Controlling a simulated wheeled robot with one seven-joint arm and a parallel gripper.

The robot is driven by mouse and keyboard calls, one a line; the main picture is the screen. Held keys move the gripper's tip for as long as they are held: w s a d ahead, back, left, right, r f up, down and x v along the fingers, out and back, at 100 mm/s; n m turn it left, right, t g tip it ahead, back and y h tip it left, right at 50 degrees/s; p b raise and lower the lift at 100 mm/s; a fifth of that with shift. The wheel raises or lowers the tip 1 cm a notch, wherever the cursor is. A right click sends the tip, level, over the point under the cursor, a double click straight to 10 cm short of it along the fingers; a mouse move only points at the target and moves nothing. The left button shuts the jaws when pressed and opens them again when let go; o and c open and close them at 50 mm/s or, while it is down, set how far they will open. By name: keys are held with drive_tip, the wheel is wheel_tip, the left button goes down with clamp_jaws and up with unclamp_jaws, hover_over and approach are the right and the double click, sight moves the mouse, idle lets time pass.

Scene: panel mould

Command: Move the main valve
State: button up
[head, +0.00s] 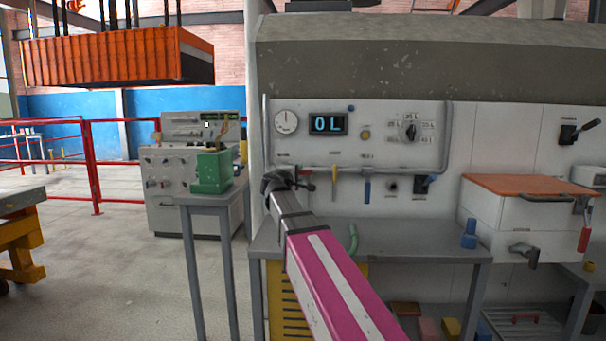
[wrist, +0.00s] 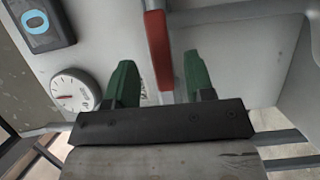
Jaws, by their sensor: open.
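A red lever (wrist: 157,50) on the white panel appears to be the main valve handle. In the wrist view it comes down from the top edge, and its lower end lies between the two green fingers of my gripper (wrist: 159,64). The fingers are apart, with a gap on each side of the lever. I cannot tell how deep the lever sits between them. In the head view my gripper (head: 279,182) is at the panel's lower left, and the red lever (head: 306,173) shows just right of it. My gripper partly hides the lever's mount there.
A round gauge (head: 286,122), a display (head: 328,124) reading "OL" and a rotary dial (head: 409,130) are on the panel. Yellow (head: 334,176) and blue (head: 367,188) handles hang right of the lever. A grey pipe (head: 447,135) frames the panel; a grey bench (head: 410,240) stands below.

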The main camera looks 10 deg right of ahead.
sight(302, 172)
drive_tip(key=shift+x, duration=2.15)
clamp_jaws()
